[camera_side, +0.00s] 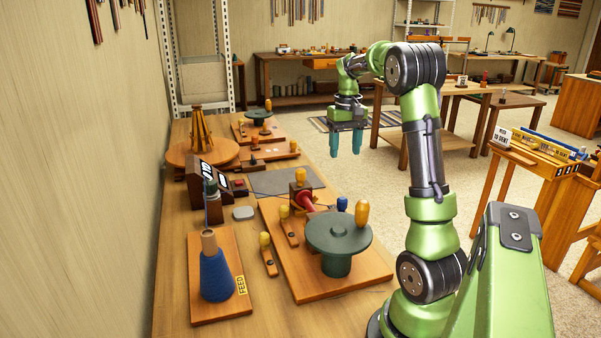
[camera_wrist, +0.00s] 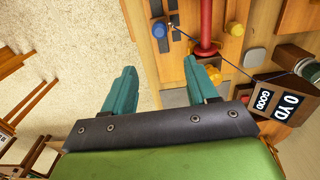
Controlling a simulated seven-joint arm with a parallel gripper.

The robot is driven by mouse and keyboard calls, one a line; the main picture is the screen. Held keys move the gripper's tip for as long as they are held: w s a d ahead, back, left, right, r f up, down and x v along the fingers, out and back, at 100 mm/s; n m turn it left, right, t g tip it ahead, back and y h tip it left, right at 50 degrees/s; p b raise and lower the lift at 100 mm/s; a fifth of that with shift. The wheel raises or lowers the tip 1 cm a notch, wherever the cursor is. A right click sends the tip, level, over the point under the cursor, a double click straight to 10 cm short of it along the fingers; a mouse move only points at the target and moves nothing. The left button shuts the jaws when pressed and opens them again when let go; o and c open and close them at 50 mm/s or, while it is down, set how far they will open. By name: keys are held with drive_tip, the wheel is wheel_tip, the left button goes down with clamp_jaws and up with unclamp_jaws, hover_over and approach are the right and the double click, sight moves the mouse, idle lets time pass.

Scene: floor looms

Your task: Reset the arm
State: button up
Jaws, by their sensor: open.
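My gripper (camera_side: 346,141) is at the end of my green arm, raised beyond the right edge of the workbench (camera_side: 185,265) in the side view. Its two teal fingers point down, stand apart and hold nothing. In the wrist view my gripper (camera_wrist: 162,88) also shows open, with carpet and the bench edge between and beyond the fingers. No object touches the fingers.
The bench holds a green round plate (camera_side: 338,230) on a wooden board, a blue thread cone (camera_side: 215,276), a counter box (camera_wrist: 280,104) and a red spool (camera_wrist: 207,30). Wooden tables (camera_side: 450,140) stand behind my arm. Carpet beside the bench is open.

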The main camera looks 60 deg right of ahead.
drive_tip(key=w+a+t, duration=0.3)
drive_tip(key=a+t, duration=0.1)
drive_tip(key=a, duration=1.6)
drive_tip(key=s+a+r+n+t+y, duration=0.1)
drive_tip(key=s+a+n, duration=0.1)
drive_tip(key=a, duration=0.6)
drive_tip(key=s+a+r+n+t+y, duration=0.1)
drive_tip(key=s+a+n+t, duration=0.1)
drive_tip(key=a, duration=0.6)
drive_tip(key=shift+s+a+n, duration=0.2)
drive_tip(key=shift+s+n, duration=0.3)
drive_tip(key=shift+s, duration=0.6)
drive_tip(key=shift+o, duration=0.3)
